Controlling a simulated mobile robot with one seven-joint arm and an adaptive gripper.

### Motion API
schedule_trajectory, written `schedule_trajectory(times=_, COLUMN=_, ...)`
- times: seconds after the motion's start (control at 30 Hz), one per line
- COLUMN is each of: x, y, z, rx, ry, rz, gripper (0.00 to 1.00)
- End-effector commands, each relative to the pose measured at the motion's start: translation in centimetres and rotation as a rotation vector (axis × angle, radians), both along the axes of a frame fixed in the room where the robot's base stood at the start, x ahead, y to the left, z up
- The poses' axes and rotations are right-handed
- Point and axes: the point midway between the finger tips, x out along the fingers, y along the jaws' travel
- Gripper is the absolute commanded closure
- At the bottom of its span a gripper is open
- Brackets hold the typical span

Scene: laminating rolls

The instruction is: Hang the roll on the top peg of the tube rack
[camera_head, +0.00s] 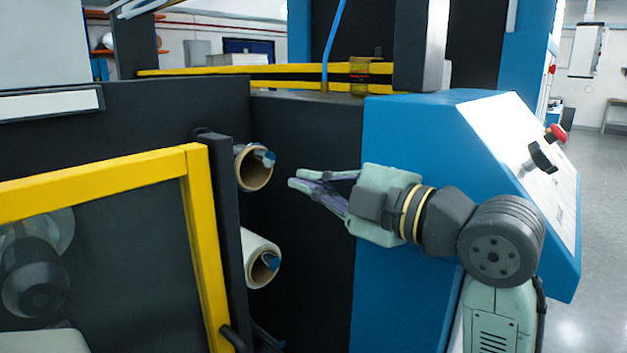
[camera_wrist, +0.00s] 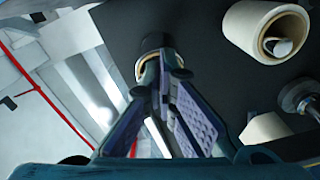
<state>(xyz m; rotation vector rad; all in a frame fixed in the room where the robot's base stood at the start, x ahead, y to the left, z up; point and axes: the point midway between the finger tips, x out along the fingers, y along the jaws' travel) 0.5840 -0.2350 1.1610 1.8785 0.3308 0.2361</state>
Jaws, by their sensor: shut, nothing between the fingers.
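A roll (camera_head: 241,172) with a brown cardboard core sits at the upper peg of the tube rack, beside the yellow frame. The blue-grey end of the top peg (camera_head: 269,156) shows inside its mouth, so the roll is around the peg. My gripper (camera_head: 293,179) is shut and empty, a short gap to the right of this roll and pointing at it. In the wrist view, my fingers partly hide a small roll end (camera_wrist: 146,67). The rest of the rack is hidden behind the frame and dark panel.
A white roll (camera_head: 256,243) hangs below, around another blue-tipped peg; a white roll (camera_wrist: 251,24) also shows in the wrist view. The yellow frame (camera_head: 199,240) stands close left. The blue cabinet (camera_head: 400,130) stands behind my gripper. Dark panel space lies between rolls and cabinet.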

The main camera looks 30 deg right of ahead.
Motion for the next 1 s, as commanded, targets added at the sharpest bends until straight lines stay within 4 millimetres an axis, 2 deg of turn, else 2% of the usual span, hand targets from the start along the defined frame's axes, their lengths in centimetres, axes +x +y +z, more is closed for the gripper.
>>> schedule_trajectory(times=0.6, x=5.4, y=2.0, z=0.1, rx=0.0, ry=-0.001, rz=0.0, gripper=1.0)
schedule_trajectory(times=1.0, x=6.3, y=2.3, z=0.0, rx=0.0, ry=-0.001, rz=0.0, gripper=1.0)
